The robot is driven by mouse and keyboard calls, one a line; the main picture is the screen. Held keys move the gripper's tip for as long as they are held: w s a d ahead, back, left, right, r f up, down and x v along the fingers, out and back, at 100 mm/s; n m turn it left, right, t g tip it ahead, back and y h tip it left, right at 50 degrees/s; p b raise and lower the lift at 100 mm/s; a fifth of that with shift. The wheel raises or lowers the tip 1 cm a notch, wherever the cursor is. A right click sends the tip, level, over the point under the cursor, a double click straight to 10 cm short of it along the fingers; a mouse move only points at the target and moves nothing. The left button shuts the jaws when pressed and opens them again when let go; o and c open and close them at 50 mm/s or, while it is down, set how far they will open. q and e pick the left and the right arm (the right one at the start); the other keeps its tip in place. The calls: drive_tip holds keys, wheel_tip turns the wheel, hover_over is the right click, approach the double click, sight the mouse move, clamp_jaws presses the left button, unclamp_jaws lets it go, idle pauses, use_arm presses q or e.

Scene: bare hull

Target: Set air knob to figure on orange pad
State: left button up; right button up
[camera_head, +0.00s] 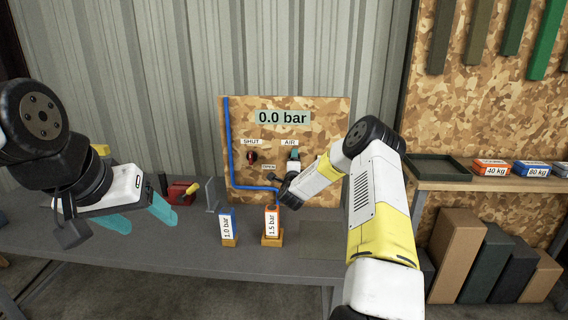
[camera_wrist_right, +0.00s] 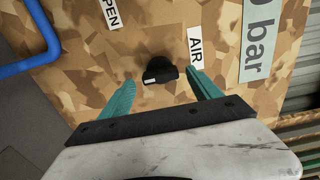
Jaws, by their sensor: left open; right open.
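The black air knob (camera_wrist_right: 160,70) sits on the camouflage panel below the AIR label in the right wrist view. My right gripper (camera_wrist_right: 160,77) is open, one teal finger on each side of the knob; I cannot tell whether they touch it. In the head view this gripper largely hides the knob. The display (camera_head: 283,117) reads 0.0 bar. My left gripper (camera_head: 143,216) is open and empty at the left.
A red knob (camera_head: 252,157) sits under the SHUT label, left of the air knob. A blue pipe (camera_head: 229,150) runs down the panel. A shelf at right bears a dark tray (camera_head: 437,168) and weight-marked boxes (camera_head: 491,168).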

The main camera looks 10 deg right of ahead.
drive_tip(key=v, duration=0.6)
drive_tip(key=shift+s, duration=0.15)
drive_tip(key=s+a+r+n+g+y, duration=0.1)
drive_tip(key=s+a+r+n+y, duration=0.1)
drive_tip(key=a+r+n+y, duration=0.5)
drive_tip(key=s+a+r+n+g, duration=0.4)
drive_tip(key=s+r+n, duration=0.4)
drive_tip(key=s+r, duration=0.35)
drive_tip(key=s+d+n+g, duration=0.1)
drive_tip(key=s+n+g, duration=0.5)
drive_tip(key=s, duration=2.8)
drive_tip(key=shift+d+n, duration=0.35)
drive_tip(key=shift+n, duration=0.05)
